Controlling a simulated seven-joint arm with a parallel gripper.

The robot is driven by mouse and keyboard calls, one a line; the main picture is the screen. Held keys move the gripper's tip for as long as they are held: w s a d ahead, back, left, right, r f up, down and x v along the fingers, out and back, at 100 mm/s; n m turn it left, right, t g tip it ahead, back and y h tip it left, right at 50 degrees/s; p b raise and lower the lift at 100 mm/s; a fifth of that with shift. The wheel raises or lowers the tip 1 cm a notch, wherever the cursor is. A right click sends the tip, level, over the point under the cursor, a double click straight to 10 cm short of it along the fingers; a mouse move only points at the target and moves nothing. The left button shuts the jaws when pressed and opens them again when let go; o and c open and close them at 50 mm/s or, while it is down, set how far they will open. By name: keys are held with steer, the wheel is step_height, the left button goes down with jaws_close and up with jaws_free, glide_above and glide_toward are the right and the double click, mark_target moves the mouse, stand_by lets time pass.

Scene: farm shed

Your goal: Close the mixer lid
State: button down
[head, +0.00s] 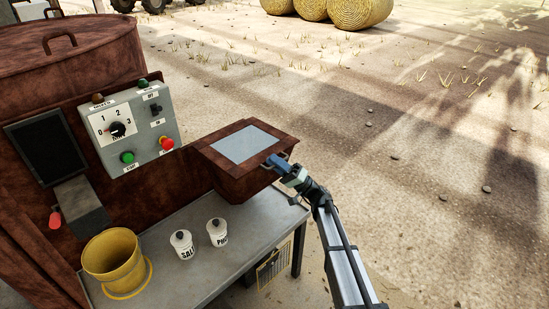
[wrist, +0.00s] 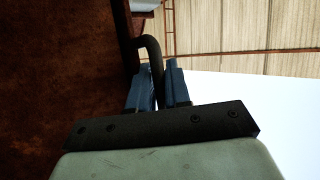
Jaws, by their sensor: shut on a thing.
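The mixer (head: 20,150) is a large rusty brown body at left. A round lid (head: 65,45) with an arched handle lies on its top. A rusty box (head: 230,180) juts from its right side, with a pale grey rectangular panel (head: 245,145) on top; I cannot tell whether this part is a lid. My gripper (head: 280,161) is at the right edge of this box. In the wrist view my gripper (wrist: 158,85) is shut on a dark bent handle (wrist: 149,44), beside a rusty surface (wrist: 60,75). The fingertips' hold is partly hidden.
A control panel (head: 131,126) with a dial and buttons is on the mixer. A grey table (head: 200,262) below the box bears a yellow bucket (head: 113,258) and white pots marked salt (head: 182,244) and another label (head: 217,232). Open ground lies right; hay bales (head: 355,12) stand far back.

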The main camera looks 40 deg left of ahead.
steer(key=shift+d+r, duration=0.1)
steer(key=shift+d, duration=0.3)
steer(key=c, duration=1.4)
jaws_free()
steer(key=shift+c, duration=0.2)
steer(key=shift+a, duration=0.15)
steer(key=v, duration=1.4)
